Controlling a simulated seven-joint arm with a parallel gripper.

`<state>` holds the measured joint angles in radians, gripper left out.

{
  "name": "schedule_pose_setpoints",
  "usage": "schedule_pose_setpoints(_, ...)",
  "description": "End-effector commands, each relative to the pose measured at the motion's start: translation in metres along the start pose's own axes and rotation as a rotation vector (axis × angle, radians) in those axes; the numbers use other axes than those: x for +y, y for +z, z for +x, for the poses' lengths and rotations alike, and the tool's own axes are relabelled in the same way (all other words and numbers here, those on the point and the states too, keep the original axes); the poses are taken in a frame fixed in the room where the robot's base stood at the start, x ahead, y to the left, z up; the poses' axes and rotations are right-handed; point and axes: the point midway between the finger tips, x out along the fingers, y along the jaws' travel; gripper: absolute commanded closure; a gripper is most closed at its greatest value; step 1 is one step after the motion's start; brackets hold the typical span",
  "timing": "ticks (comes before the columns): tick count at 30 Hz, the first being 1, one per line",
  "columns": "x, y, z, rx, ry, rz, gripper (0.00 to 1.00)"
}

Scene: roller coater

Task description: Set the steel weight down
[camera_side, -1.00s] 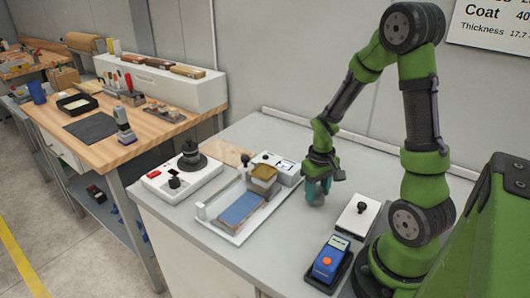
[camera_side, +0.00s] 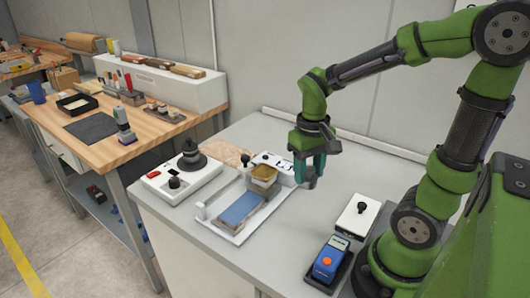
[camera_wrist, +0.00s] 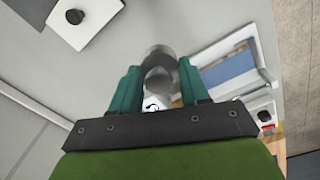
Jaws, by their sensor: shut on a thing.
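The steel weight (camera_wrist: 160,62) shows in the wrist view as a grey cylinder between the teal fingers of my gripper (camera_wrist: 158,88). The gripper is shut on it. In the side view my gripper (camera_side: 309,170) hangs above the grey bench, to the right of the coater, and its fingers largely hide the weight. The coater (camera_side: 224,229) has a pale bed with a blue panel (camera_side: 240,208) on it and a tan-yellow block (camera_side: 264,174) at its far end. The coater also shows at the right of the wrist view (camera_wrist: 243,82).
A white block with a black knob (camera_side: 358,217) and a blue handheld gauge (camera_side: 329,262) stand on the bench's right. A white device with a dark stacked knob (camera_side: 181,181) stands left of the coater. Bare bench (camera_side: 285,235) lies between the coater and the gauge.

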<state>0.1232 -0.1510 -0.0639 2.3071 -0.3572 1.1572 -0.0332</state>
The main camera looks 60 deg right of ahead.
Motion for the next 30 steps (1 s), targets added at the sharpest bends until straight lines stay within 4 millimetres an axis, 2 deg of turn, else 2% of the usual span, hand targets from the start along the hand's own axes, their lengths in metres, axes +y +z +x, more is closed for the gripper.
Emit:
schedule_pose_setpoints(5,-0.006,-0.032,0.004,-0.009,0.003,0.028,0.97)
schedule_pose_setpoints(15,-0.027,-0.118,0.013,-0.006,0.001,0.028,0.97)
schedule_pose_setpoints(18,-0.031,-0.135,0.014,-0.006,0.001,0.027,0.97)
schedule_pose_setpoints(25,-0.035,-0.154,0.016,-0.005,0.001,0.026,0.97)
schedule_pose_setpoints(30,-0.036,-0.153,0.042,-0.009,0.002,0.026,0.97)
